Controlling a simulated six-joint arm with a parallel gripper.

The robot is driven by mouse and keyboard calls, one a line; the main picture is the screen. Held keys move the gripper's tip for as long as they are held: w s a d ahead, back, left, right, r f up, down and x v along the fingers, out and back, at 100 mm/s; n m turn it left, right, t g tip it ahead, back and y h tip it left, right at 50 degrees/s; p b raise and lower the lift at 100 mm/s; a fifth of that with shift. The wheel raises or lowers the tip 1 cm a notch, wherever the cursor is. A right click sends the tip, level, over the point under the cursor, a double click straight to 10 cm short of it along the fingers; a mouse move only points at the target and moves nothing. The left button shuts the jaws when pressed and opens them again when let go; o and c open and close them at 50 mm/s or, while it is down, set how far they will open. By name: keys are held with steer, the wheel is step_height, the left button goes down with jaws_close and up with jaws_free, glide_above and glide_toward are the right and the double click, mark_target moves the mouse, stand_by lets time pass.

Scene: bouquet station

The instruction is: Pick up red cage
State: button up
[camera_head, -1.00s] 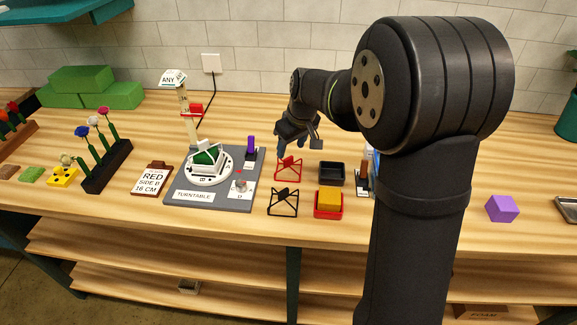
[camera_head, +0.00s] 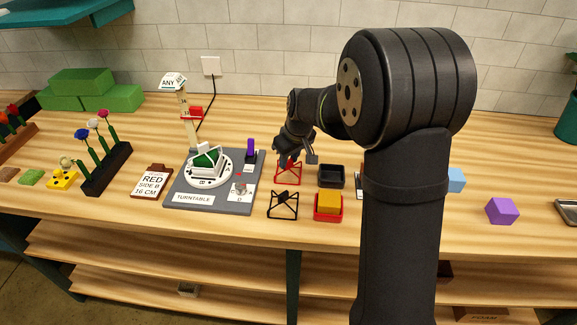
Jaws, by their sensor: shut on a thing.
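The red cage (camera_head: 289,179) is a small wire frame with a triangular top. It stands on the table just right of the grey turntable board (camera_head: 176,191). My gripper (camera_head: 287,162) is directly over the cage, with its fingertips at the cage's top, shut on it. The fingers partly hide the top of the cage. Its base looks to be at table level; I cannot tell if there is a gap.
A black cage (camera_head: 283,206) stands just in front of the red one. A black tray (camera_head: 331,176) and a red tray (camera_head: 317,213) with a yellow block (camera_head: 328,201) are to the right. The turntable's white cradle (camera_head: 206,161) holds a green block.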

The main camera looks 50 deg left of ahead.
steer(key=shift+r, duration=0.55)
steer(key=w+d+r, duration=0.6)
steer(key=d+r, duration=0.4)
steer(key=s+d+f+n+g+h, duration=0.1)
steer(key=s+d+n, duration=0.1)
steer(key=n, duration=0.4)
steer(key=s+d+f+n+g+h, duration=0.1)
steer(key=s+d+n, duration=0.1)
steer(key=n, duration=0.3)
steer(key=s+d+f+n+g+h, duration=0.1)
steer(key=s+d+n, duration=0.1)
steer(key=n, duration=0.4)
steer(key=shift+d+n, duration=0.3)
steer(key=shift+f, duration=2.2)
steer(key=shift+f, duration=0.2)
